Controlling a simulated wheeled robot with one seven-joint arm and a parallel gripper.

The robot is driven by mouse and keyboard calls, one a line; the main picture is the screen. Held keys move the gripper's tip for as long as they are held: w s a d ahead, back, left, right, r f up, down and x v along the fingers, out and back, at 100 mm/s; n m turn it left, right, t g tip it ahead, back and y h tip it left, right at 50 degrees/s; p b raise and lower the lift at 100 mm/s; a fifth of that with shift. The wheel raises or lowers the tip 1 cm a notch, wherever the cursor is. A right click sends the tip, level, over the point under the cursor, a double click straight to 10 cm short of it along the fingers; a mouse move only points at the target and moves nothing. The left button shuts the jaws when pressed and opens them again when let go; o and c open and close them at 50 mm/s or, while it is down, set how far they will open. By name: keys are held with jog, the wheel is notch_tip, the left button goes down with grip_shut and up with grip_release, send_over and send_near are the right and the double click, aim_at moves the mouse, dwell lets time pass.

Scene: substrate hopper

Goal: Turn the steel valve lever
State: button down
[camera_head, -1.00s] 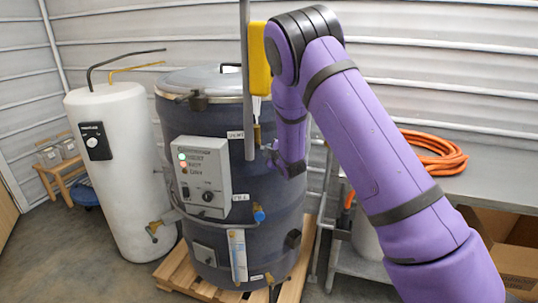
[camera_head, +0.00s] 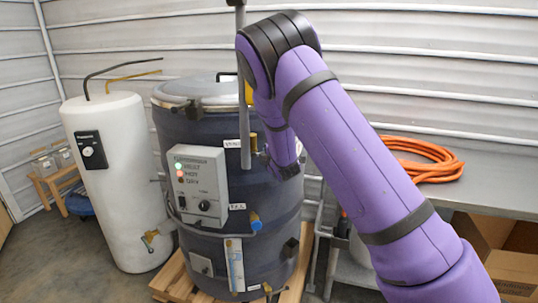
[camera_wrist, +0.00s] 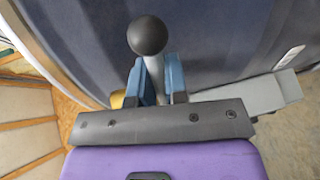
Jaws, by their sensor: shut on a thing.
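The steel valve lever (camera_wrist: 156,72) shows in the wrist view as a short rod with a black ball knob (camera_wrist: 147,35). My gripper (camera_wrist: 156,82) is shut on the rod, one blue finger on each side, with the knob sticking out past the fingertips. The dark hopper (camera_head: 225,130) stands just behind it. In the head view my gripper (camera_head: 270,158) is at the hopper's right front, beside a brass fitting (camera_head: 253,142). The lever is too small and covered to make out there. The fitting partly shows behind one finger in the wrist view (camera_wrist: 117,98).
A grey control box (camera_head: 198,183) and a blue-handled valve (camera_head: 256,222) are on the hopper's front. A grey upright bar (camera_head: 244,110) stands close left of my gripper. A white tank (camera_head: 115,180) is at left; a bench with an orange hose (camera_head: 430,160) is at right.

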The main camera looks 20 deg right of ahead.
jog(key=c, duration=1.2)
grip_release()
jog(key=shift+o, duration=0.2)
jog(key=shift+s, duration=0.15)
jog(key=s+r, duration=0.2)
jog(key=s, duration=0.8)
jog(key=shift+s+a, duration=0.2)
jog(key=shift+a, duration=0.05)
jog(key=shift+r, duration=0.1)
